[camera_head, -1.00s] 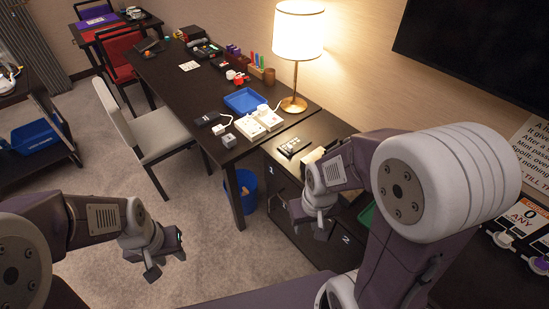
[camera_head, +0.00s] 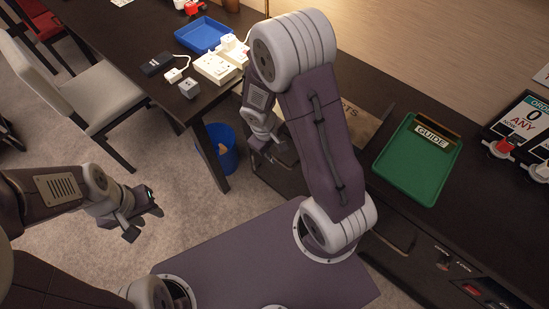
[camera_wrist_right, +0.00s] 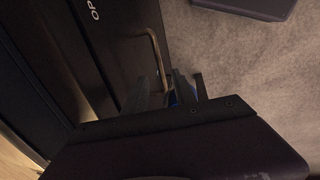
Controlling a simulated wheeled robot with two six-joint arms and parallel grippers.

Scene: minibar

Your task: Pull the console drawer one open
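In the right wrist view, a dark drawer front (camera_wrist_right: 118,45) carries a brass bar handle (camera_wrist_right: 156,50) and a partly cut-off label starting "OP". I cannot tell which drawer number it is. My right gripper (camera_wrist_right: 163,78) appears open, with its fingertips on either side of the handle's lower end; contact is not clear. In the head view, my right gripper (camera_head: 277,152) is low at the console's front (camera_head: 283,183), and my right arm hides most of that drawer area. My left gripper (camera_head: 145,217) is open and empty over the carpet.
A green tray (camera_head: 405,185) with a "GUIDE" sign (camera_head: 436,135) sits on the console. The desk (camera_head: 130,40) holds a blue tray (camera_head: 205,35) and power adapters. A blue bin (camera_head: 222,157) stands by the desk leg. A grey chair (camera_head: 98,92) is at the left.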

